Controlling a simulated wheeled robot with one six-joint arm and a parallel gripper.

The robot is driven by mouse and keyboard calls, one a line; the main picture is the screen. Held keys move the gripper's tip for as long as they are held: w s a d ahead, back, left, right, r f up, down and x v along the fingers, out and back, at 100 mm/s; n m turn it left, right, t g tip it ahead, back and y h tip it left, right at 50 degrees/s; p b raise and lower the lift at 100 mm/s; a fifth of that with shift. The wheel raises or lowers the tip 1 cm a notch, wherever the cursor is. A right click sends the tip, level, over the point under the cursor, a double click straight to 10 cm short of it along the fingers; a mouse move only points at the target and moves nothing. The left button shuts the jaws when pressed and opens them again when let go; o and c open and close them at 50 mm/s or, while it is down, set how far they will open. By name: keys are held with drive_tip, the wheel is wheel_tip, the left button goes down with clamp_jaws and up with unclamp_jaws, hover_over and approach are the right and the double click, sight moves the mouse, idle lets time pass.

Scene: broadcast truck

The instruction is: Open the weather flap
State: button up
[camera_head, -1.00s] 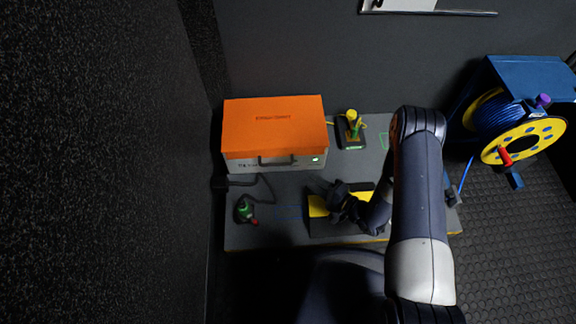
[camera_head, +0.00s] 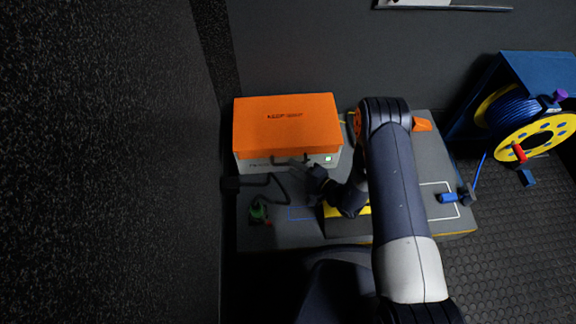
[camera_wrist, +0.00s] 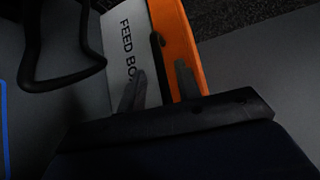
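The feed box in the head view has a pale grey front (camera_head: 255,165) and a closed orange weather flap (camera_head: 285,125) over its top. A dark handle (camera_head: 283,159) runs along the flap's front edge. My gripper (camera_head: 298,167) is just in front of this handle. In the wrist view my gripper (camera_wrist: 158,82) is open, its two grey fingers apart. The dark handle (camera_wrist: 156,52) shows between the fingers, with the orange flap (camera_wrist: 178,35) and the lettered front (camera_wrist: 127,40) behind. I cannot tell whether the fingers touch it.
A black cable (camera_head: 278,184) loops left of my gripper; it looms close in the wrist view (camera_wrist: 58,78). A green connector (camera_head: 259,210) lies front left. A yellow-topped block (camera_head: 333,211) is under my arm. A blue cable reel (camera_head: 520,120) stands at the right.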

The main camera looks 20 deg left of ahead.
sight(288, 165)
drive_tip(key=shift+b+x, duration=0.35)
drive_tip(key=shift+x, duration=1.35)
clamp_jaws()
